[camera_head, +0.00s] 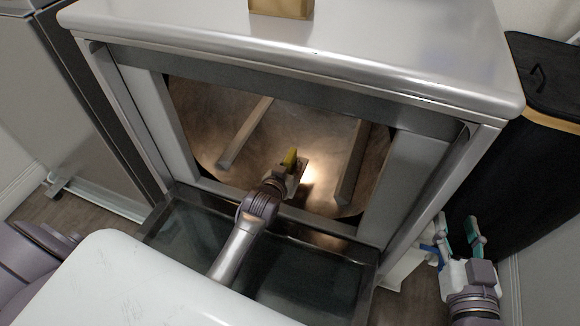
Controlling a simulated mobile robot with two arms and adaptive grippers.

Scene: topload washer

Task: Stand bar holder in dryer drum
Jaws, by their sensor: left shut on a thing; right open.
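The dryer drum (310,122) is open in front of me, with a round metallic back and two raised bars on it. My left gripper (289,172) reaches in through the opening, in front of the lower middle of the drum. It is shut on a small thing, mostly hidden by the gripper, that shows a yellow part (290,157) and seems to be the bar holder. I cannot tell whether it touches the drum. My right gripper (460,232) is open and empty, outside the machine at the lower right.
The dryer door (325,270) is folded down below the opening, under my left arm. A tan block (283,8) stands on the machine's top (390,45). A black hamper (515,165) stands at the right, close behind my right gripper. Another appliance stands at the left.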

